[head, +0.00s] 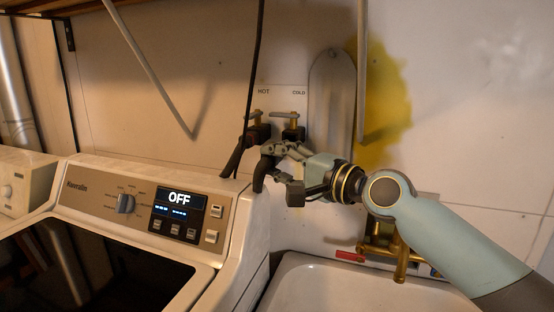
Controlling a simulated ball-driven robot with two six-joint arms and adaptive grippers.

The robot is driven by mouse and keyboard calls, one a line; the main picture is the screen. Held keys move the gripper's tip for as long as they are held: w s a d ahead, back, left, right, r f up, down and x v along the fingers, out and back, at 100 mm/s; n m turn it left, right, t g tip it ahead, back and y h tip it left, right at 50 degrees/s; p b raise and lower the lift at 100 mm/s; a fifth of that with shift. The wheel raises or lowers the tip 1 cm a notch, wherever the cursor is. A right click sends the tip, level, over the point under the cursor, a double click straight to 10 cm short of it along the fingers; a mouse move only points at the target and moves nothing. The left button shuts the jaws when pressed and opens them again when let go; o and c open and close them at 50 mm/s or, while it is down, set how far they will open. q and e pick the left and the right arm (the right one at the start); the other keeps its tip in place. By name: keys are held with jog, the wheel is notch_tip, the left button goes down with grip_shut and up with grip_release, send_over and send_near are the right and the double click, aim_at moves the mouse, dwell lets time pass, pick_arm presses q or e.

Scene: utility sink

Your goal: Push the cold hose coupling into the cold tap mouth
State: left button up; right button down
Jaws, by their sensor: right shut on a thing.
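The cold tap (293,131) is under the COLD label on the wall, with a brass-coloured handle on top and a dark body. My right gripper (270,162) is just below and slightly left of it, shut on the cold hose coupling, the end of a short black hose (259,178) that curves down behind the washer's top edge. The fingers cover most of the coupling. The cold tap's mouth is too small and dark to make out, so I cannot tell whether the coupling touches it. My left gripper is not in view.
The hot tap (257,131) is left of the cold tap, with another dark hose (235,161) below it. The washer (240,222) stands in front. The sink (310,290) and brass faucet (401,262) are below my right arm.

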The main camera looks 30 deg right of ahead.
jog(key=shift+w+d+b, duration=1.65)
jog(key=shift+w+d, duration=0.25)
jog(key=shift+d, duration=0.25)
jog(key=shift+r, duration=0.1)
jog(key=shift+w+d+b, duration=1)
jog(key=shift+d, duration=0.15)
dwell(0.7)
jog(key=c, duration=0.9)
grip_release()
jog(key=shift+d, duration=0.1)
